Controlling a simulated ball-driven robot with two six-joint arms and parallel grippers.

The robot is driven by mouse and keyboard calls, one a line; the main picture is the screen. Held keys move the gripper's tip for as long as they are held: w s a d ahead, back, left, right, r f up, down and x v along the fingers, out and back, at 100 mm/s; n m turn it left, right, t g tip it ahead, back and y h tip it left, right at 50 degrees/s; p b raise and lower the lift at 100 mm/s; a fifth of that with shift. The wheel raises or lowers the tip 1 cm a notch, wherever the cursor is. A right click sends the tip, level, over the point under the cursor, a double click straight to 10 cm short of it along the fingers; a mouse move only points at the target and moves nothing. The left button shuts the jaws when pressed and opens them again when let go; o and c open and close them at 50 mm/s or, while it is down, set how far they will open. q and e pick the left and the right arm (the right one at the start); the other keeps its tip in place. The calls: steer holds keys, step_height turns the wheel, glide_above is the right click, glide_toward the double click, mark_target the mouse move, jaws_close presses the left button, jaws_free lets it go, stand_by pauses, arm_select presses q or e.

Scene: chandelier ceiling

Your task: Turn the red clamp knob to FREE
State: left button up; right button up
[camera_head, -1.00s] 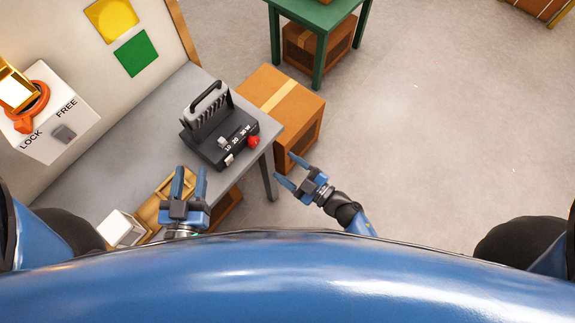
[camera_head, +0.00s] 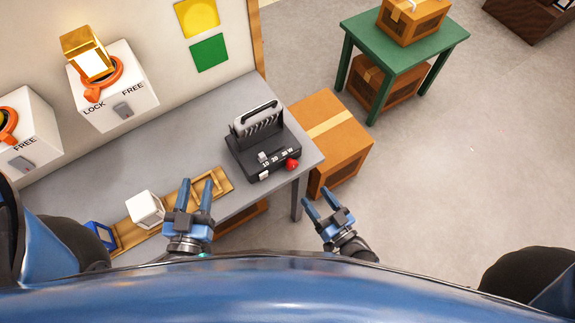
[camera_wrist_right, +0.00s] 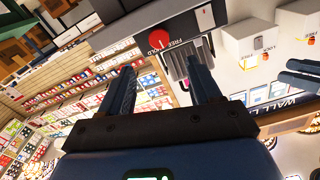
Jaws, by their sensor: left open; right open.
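The red clamp knob (camera_head: 292,165) is on the right end of a black device (camera_head: 262,148) with a grey ribbed part and a handle, on the grey table. In the right wrist view the knob (camera_wrist_right: 158,41) is a round red disc with a pale mark. FREE and HOLD are printed beside it; its exact setting is unclear. My right gripper (camera_head: 322,200) is open and empty, off the table's right end and apart from the knob. In its wrist view the knob is beyond the fingertips (camera_wrist_right: 160,75). My left gripper (camera_head: 195,190) is open and empty near the table's front edge.
A white cube (camera_head: 146,208) and a wooden tray (camera_head: 222,186) are left of the device. A cardboard box (camera_head: 345,150) and green table (camera_head: 400,45) stand right. Floor right is clear.

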mark_target(294, 167)
steer(key=shift+m, duration=0.5)
steer(key=x, duration=1.1)
steer(key=shift+d, duration=0.1)
steer(key=c, duration=1)
steer(key=shift+c, duration=0.2)
